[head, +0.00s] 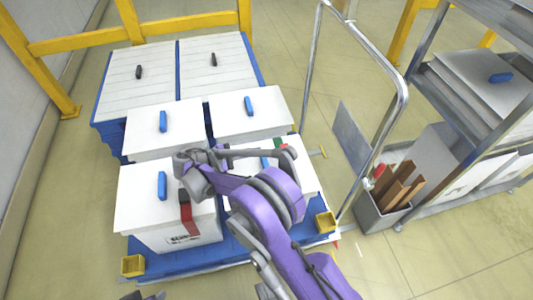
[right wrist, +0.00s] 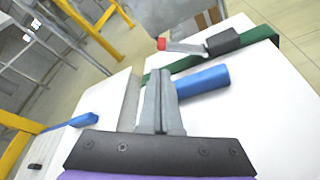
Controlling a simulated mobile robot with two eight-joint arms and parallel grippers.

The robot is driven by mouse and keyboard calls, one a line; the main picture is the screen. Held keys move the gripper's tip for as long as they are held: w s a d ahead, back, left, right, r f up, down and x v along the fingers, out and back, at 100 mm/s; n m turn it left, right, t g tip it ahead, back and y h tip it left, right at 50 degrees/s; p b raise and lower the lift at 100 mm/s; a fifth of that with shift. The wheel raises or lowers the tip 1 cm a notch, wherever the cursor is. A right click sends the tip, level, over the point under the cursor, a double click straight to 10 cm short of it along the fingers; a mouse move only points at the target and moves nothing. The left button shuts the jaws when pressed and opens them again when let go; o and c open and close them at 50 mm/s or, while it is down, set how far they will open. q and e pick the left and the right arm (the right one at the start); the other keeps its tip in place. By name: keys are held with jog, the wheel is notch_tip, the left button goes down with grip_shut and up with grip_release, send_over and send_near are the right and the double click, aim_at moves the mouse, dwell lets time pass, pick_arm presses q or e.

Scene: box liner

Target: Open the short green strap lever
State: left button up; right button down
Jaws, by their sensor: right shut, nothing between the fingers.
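In the right wrist view, a green strap (right wrist: 262,38) runs across a white box lid (right wrist: 240,105). A dark buckle (right wrist: 222,42) sits on it, with a short grey lever (right wrist: 185,47) tipped red sticking out to the left. My right gripper (right wrist: 158,78) is shut and empty. Its fingers point toward the lid, beside the blue handle (right wrist: 203,82), apart from the lever in the picture. In the head view my purple right arm covers much of the front right box; a bit of green strap (head: 279,142) shows behind it. A dark part of my left arm just shows at the bottom edge.
The front left box (head: 140,195) has a red strap (head: 187,215) with a black buckle. White boxes with handles fill the blue pallet (head: 225,255). A metal push frame (head: 397,110) and a grey bin (head: 380,215) with wooden pieces stand at right.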

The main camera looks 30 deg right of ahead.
aim_at(286, 155)
pick_arm(q)
jog(key=shift+b+x, duration=0.7)
jog(key=shift+x, duration=0.1)
pick_arm(e)
jog(key=x, duration=0.9)
pick_arm(q)
jog(key=shift+s, duration=0.2)
jog(key=shift+a, duration=0.1)
pick_arm(e)
jog(key=shift+d, duration=0.1)
